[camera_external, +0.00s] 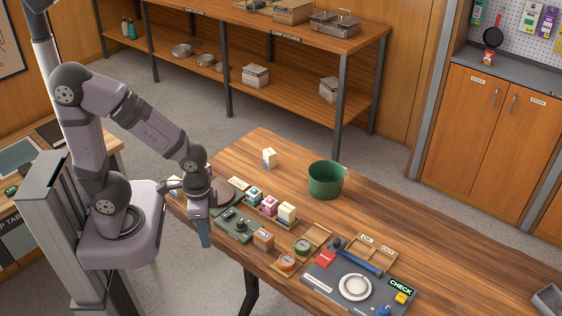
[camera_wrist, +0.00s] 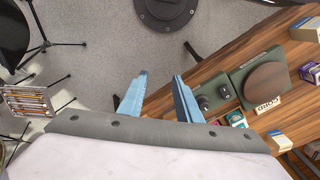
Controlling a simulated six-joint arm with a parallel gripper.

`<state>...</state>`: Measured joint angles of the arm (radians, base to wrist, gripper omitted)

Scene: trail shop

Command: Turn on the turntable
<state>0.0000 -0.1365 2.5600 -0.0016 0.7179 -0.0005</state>
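The turntable (camera_external: 224,200) sits at the near left end of the wooden table, partly hidden by my arm; in the wrist view its round brown platter (camera_wrist: 267,86) rests on a green base at right. Beside the platter is a green control panel (camera_external: 232,230) with dark knobs, which also shows in the wrist view (camera_wrist: 213,94). My gripper (camera_external: 205,243) points down just left of the panel, off the table's edge. In the wrist view its two blue fingers (camera_wrist: 159,76) are apart with nothing between them. The panel lies to their right.
A row of small boxes (camera_external: 269,205) stands right of the turntable, and a wooden block (camera_external: 263,238) by the panel. A green pot (camera_external: 325,180) stands farther back. A grey CHECK station (camera_external: 325,288) with a white ring lies at right. Floor is below my gripper.

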